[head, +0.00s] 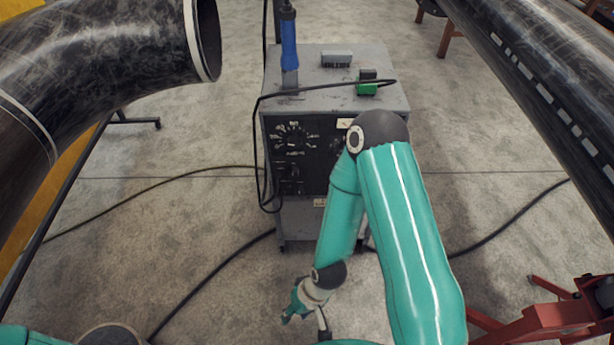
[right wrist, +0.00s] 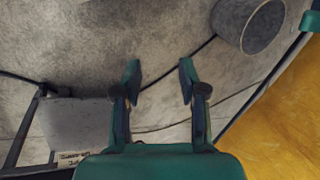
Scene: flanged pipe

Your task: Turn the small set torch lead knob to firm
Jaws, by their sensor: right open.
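The small grey welding set (head: 392,95) stands on the floor in the middle of the head view, its dark front panel facing me. A large dial (head: 293,138) with white marks is at the panel's upper left, and smaller controls (head: 295,171) are below it. A round control (head: 337,145) is partly hidden by my right arm. I cannot tell which is the torch lead knob. My right gripper (head: 297,305) hangs low in front of the set, apart from the panel. In the right wrist view its jaws (right wrist: 159,78) are open and empty over the floor. My left gripper is not in view.
A torch with a blue handle (head: 289,45) and a green-black clamp (head: 367,86) are on the set's top. Black cables (head: 215,272) cross the floor. Big dark pipes (head: 100,60) flank both sides, with a red stand (head: 550,320) at lower right.

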